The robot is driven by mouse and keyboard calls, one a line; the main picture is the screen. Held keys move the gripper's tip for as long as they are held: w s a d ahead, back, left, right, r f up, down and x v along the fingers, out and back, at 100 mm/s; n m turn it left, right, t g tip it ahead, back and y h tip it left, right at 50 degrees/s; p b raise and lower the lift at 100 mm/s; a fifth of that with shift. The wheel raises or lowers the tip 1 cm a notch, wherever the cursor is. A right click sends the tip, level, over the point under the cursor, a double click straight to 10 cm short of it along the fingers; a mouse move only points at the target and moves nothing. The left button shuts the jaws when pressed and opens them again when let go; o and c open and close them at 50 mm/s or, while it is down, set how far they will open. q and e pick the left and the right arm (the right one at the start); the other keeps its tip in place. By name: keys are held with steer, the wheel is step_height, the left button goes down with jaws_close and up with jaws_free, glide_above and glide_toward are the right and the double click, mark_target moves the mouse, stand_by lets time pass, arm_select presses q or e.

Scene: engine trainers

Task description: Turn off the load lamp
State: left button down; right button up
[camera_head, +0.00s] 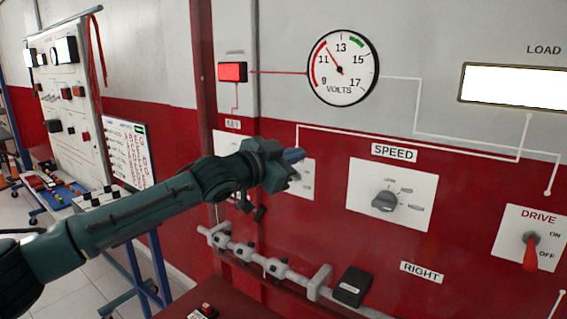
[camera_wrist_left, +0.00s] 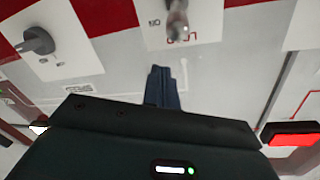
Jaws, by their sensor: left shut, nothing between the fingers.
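The load lamp (camera_head: 515,88), under the word LOAD at the upper right of the head view, glows bright white. My left gripper (camera_head: 293,156) is shut and empty in front of the panel, partly covering a white switch plate (camera_head: 308,180). In the left wrist view, my shut fingers (camera_wrist_left: 161,72) point at the panel close to a metal toggle switch (camera_wrist_left: 177,20). An upside-down label there seems to read LOAD. The toggle is blurred and cut by the top edge, so its position is hard to tell. Contact is not visible. My right gripper is out of view.
A speed knob (camera_head: 386,202) and a red-handled drive switch (camera_head: 531,250) are to the right. A dark rotary switch (camera_wrist_left: 38,41) is beside the toggle in the wrist view. A red lamp (camera_head: 232,72) and voltmeter (camera_head: 343,68) are above. A grey rod (camera_head: 262,262) runs below.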

arm_select(q)
steer(key=a+f, duration=0.2)
steer(key=f, duration=0.1)
steer(key=shift+a, duration=0.1)
